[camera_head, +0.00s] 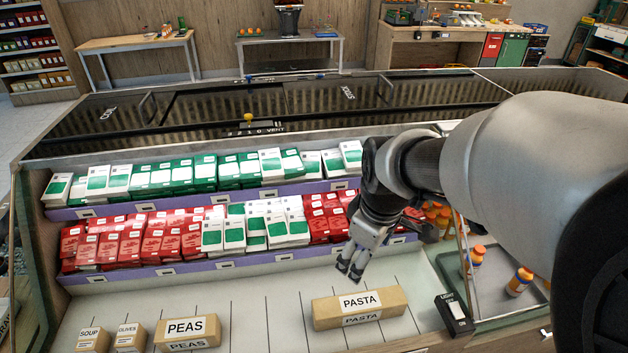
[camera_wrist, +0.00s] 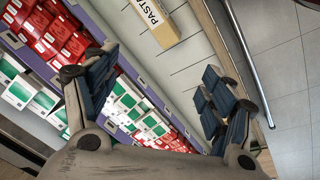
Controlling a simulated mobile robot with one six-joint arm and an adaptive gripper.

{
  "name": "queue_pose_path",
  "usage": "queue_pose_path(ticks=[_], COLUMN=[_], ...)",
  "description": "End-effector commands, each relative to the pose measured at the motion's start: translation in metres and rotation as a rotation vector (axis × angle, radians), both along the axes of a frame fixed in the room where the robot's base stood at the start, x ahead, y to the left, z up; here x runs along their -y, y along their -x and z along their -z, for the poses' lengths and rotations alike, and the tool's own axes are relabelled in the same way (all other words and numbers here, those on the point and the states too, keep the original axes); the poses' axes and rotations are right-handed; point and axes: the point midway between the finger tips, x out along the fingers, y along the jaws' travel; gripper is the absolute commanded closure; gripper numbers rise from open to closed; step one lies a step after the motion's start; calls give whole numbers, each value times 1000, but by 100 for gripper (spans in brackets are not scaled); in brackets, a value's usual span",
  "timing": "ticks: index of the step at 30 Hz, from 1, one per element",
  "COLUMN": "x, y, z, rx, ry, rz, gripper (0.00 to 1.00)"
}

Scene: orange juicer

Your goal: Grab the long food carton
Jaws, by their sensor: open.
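The long food carton is a tan box labelled PASTA (camera_head: 330,311), lying lengthwise on the pale front shelf in the head view. Its labelled end also shows at the top of the wrist view as a tan carton (camera_wrist: 167,36). My gripper (camera_head: 352,270) hangs above and behind the carton, apart from it, near the red and white boxes. In the wrist view my gripper (camera_wrist: 150,92) has its two fingers spread wide with nothing between them. The carton lies beyond the fingertips there, and part of it is cut off by the picture edge.
Smaller tan cartons labelled PEAS (camera_head: 187,333), OLIVES (camera_head: 130,338) and SOUP (camera_head: 92,340) stand at the front left. Rows of red boxes (camera_head: 155,240) and green-white boxes (camera_head: 210,172) fill the shelves behind. Orange bottles (camera_head: 519,281) and a light switch (camera_head: 456,311) are at right.

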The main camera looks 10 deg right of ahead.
Motion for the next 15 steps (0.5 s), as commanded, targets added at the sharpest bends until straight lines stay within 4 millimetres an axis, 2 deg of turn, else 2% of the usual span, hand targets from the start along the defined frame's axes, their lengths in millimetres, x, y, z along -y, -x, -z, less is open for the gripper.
queue_pose_path(ticks=[3,7,11,15], x=[14,28,43,54], y=[-34,-65,-85,-95], z=[40,91,147,199], rx=[-62,-115,-161,-195], ry=[31,56,70,74], rz=[-167,-361,-546,-706], gripper=[18,18,18,18])
